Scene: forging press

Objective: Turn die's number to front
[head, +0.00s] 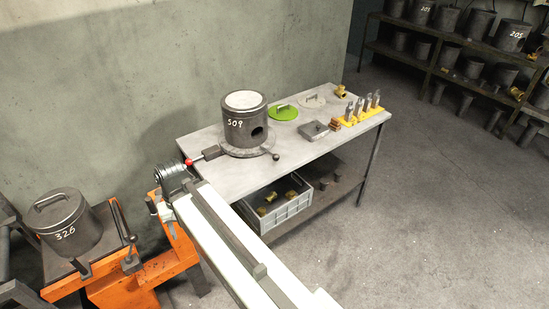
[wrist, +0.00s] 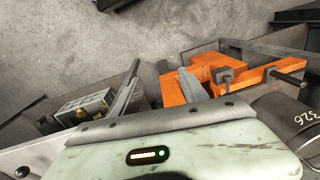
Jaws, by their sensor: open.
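A dark cylindrical die (head: 243,128) marked 509 stands upright on a round grey turntable (head: 243,151) on the table. Its white number sits left of centre on the side seen, and a round hole is to its right. The turntable has a handle (head: 205,156) with a red knob at left and a thin lever (head: 275,155) at right. My arm's end is just left of the table, near the red knob. The die numbered 509 is not in that view.
Another die (head: 68,223) marked 326 sits on an orange cart (head: 150,270) at left. A grey crate (head: 283,212) is below. Shelves (head: 455,45) stand back right; floor at right is clear.

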